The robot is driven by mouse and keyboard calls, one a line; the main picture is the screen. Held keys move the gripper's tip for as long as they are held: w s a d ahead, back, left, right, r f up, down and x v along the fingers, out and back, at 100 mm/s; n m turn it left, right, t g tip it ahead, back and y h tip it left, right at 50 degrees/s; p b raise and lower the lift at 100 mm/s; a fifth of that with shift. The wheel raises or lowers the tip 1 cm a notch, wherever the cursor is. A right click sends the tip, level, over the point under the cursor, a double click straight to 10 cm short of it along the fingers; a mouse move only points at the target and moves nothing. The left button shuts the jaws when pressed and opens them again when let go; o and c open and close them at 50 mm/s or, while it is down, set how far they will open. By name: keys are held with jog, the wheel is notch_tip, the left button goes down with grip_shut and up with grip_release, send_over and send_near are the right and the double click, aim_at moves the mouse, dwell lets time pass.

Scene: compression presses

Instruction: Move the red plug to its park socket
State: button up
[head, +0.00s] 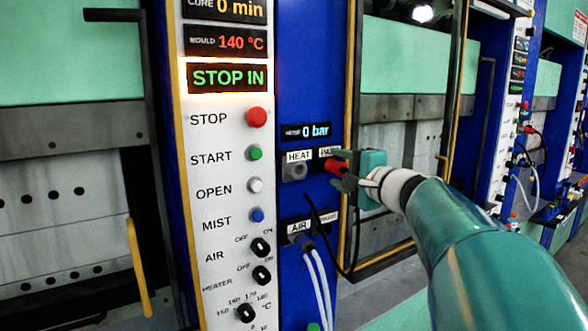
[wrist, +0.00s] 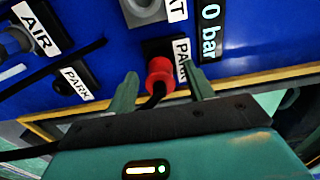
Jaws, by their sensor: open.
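The red plug (head: 333,166) sits at the upper socket labelled PARK, right of the HEAT socket (head: 295,172). The HEAT socket is grey and has no plug in it. In the wrist view the red plug (wrist: 160,75) stands against the black park socket plate (wrist: 158,47), its black cable running back toward my gripper. How deep it is seated cannot be told. My gripper (head: 342,169) is open, with one finger on each side of the plug. In the wrist view gaps show between the plug and both fingertips (wrist: 160,74).
Below are the AIR socket (head: 304,240), with pale hoses, and a second PARK socket (wrist: 62,82). A black cable loops down near the yellow-edged frame (head: 352,90). The white button panel (head: 222,180) is at the left.

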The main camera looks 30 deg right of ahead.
jog(key=s, duration=1.3)
jog(key=shift+s+d, duration=0.25)
jog(key=shift+s, duration=0.15)
